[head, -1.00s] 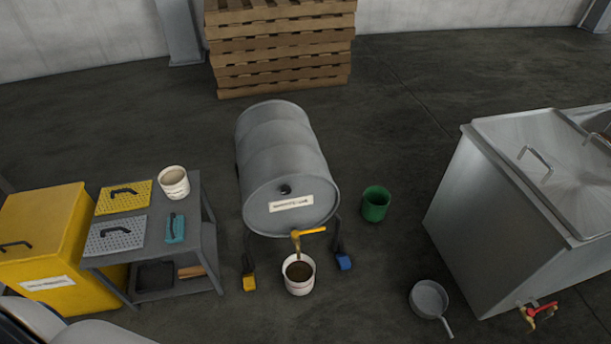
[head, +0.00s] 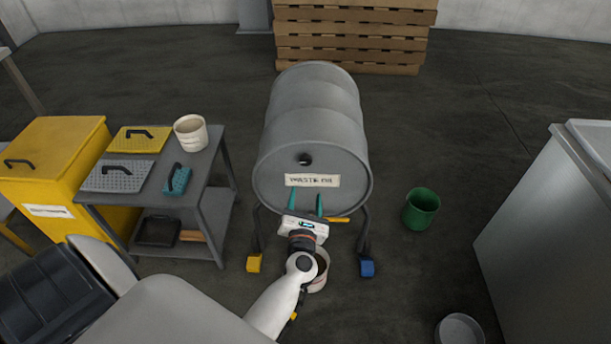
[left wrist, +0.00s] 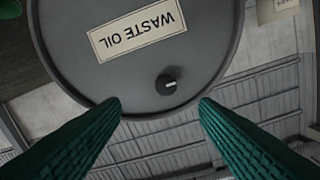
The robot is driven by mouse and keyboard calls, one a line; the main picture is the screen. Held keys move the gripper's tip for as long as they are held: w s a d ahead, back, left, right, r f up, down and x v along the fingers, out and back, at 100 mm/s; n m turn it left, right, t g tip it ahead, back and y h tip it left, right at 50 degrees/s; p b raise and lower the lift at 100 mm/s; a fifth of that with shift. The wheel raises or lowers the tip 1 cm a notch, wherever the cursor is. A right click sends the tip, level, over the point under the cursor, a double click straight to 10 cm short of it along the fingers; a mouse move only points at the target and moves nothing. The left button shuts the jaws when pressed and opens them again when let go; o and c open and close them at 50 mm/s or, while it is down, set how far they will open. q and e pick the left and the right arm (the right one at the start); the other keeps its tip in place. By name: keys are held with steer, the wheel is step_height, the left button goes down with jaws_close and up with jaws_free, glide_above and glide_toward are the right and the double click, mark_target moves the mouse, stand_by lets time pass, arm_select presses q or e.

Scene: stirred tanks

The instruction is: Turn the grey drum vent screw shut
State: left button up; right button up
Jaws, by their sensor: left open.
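The grey drum (head: 315,120) lies on its side on a stand, its flat end facing me with a waste oil label (head: 312,181). The black vent screw (head: 304,159) sits on that end above the label. In the left wrist view the drum end is upside down, and the vent screw (left wrist: 168,85) shows a pale mark on its knob. My left gripper (head: 305,203) is open in front of the drum end, below the label. In the left wrist view its green fingers (left wrist: 158,108) are spread, with the screw beyond and between them, not touched. My right gripper is not in view.
A yellow tap handle (head: 340,219) and a bucket (head: 320,272) are partly hidden behind my left arm. A green bucket (head: 421,208) stands right of the drum. A grey cart (head: 205,190) and yellow bin (head: 55,160) are at left, a steel tank (head: 545,220) at right.

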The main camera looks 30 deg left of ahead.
mark_target(305, 162)
arm_select(q)
steer(key=shift+n, duration=0.6)
steer(key=x, duration=0.7)
steer(key=b+x, duration=0.1)
steer(key=x, duration=0.3)
steer(key=shift+a+r, duration=0.35)
steer(key=shift+r, duration=0.05)
steer(key=shift+w+a+y, duration=0.3)
steer(key=shift+w+y, duration=0.1)
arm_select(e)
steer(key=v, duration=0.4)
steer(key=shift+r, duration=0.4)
arm_select(q)
steer(key=c, duration=1)
